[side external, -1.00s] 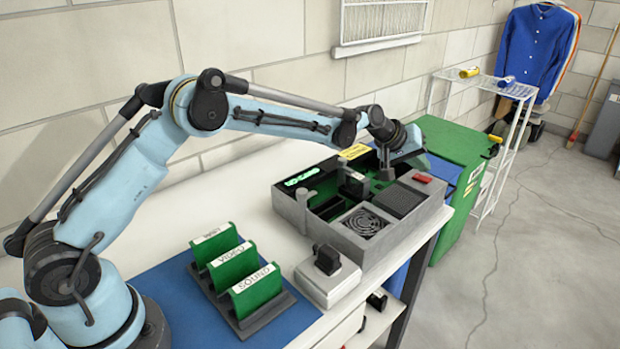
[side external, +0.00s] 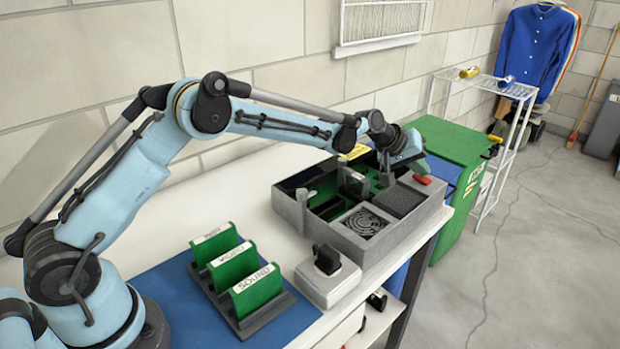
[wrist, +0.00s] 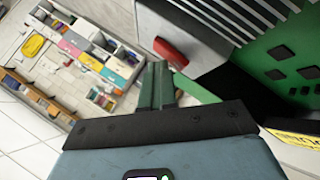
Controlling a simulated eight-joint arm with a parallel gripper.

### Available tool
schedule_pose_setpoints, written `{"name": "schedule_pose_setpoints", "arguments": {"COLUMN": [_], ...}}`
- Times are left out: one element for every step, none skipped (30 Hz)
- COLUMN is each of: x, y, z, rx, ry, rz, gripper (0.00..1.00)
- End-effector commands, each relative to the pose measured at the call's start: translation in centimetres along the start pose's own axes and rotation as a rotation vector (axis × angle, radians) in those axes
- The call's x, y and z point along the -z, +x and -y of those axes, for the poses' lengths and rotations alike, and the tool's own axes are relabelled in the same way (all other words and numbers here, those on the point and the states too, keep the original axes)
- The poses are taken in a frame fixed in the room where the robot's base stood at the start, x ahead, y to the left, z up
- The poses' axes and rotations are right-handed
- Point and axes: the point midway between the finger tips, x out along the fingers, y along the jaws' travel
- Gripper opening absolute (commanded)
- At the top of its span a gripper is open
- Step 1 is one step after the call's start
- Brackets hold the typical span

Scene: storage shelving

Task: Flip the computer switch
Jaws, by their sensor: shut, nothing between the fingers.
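The computer (side external: 372,250) is an open grey box with several compartments on the white bench. Its red switch (side external: 422,180) sits on the far right rim, with its near side lower and its far end tilted up. My gripper (side external: 424,166) is shut and empty, just behind and above the switch. The wrist view shows the shut green fingers (wrist: 157,68) close beside the red switch (wrist: 170,53). I cannot tell whether they touch it. The display panel (side external: 299,180) at the computer's left is dark.
A rack of green cards (side external: 258,290) marked with labels stands on a blue mat at the front. A white box with a black plug (side external: 327,260) sits beside the computer. A green bin (side external: 450,140) and white wire shelf (side external: 486,83) stand to the right.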

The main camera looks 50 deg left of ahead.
Motion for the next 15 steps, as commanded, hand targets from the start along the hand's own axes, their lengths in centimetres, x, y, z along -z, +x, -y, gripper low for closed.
{"name": "schedule_pose_setpoints", "arguments": {"x": [0.02, 0.03, 0.03, 0.04, 0.05, 0.09, 0.14, 0.19, 0.28, 0.35, 0.42, 0.50, 0.54, 0.58, 0.60], "y": [0.05, 0.05, 0.05, 0.05, 0.03, -0.01, -0.07, -0.14, -0.25, -0.34, -0.44, -0.55, -0.61, -0.66, -0.69], "z": [0.12, 0.13, 0.14, 0.14, 0.14, 0.12, 0.09, 0.06, -0.01, -0.07, -0.13, -0.21, -0.25, -0.28, -0.31], "rx": [0.002, 0.002, 0.002, 0.003, 0.003, 0.003, 0.003, 0.003, 0.003, 0.003, 0.003, 0.003, 0.003, 0.002, 0.002], "ry": [0.002, 0.002, 0.002, 0.002, 0.002, 0.002, 0.002, 0.002, 0.002, 0.002, 0.002, 0.001, 0.001, 0.001, 0.001], "rz": [-0.001, -0.001, -0.001, -0.001, -0.001, -0.001, -0.001, -0.001, -0.002, -0.002, -0.001, -0.001, -0.001, -0.001, -0.001], "gripper": [0.00, 0.00, 0.00, 0.00, 0.00, 0.00, 0.00, 0.00, 0.00, 0.00, 0.00, 0.00, 0.00, 0.00, 0.00]}}
